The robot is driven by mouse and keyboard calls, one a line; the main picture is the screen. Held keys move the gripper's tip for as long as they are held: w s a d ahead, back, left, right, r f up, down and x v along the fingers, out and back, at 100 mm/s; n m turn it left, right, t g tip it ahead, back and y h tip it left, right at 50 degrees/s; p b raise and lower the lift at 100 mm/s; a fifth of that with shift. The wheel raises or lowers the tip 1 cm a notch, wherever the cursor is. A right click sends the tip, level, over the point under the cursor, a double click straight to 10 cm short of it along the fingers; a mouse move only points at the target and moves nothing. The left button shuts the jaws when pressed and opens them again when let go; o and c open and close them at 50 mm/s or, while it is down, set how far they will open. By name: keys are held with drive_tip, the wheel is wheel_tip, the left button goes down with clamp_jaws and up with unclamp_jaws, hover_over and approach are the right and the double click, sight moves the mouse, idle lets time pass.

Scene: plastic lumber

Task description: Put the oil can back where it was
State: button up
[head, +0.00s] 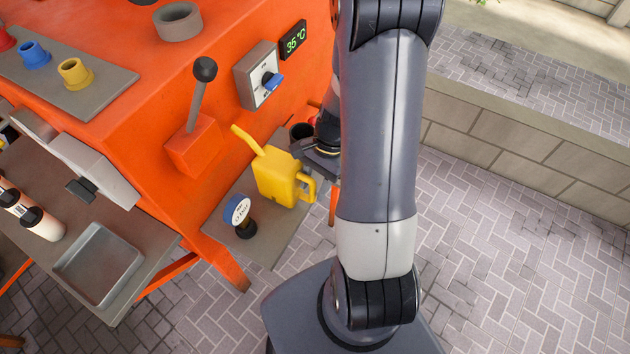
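The yellow oil can (279,178) stands upright on a small grey side shelf (222,205) of the orange machine. Its spout points up and left, and its handle is on the right side. My gripper (304,150) is just beyond and to the right of the can's top. Only a dark part of it shows, as my arm covers the rest. I cannot tell whether it touches the can or whether its fingers are open.
The orange lever box (196,146) and a blue-knob control box (260,78) are on the machine. Paved floor is clear to the right.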

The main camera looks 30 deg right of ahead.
drive_tip(key=v, duration=1.2)
drive_tip(key=shift+r, duration=0.2)
drive_tip(key=shift+c, duration=0.2)
idle(0.7)
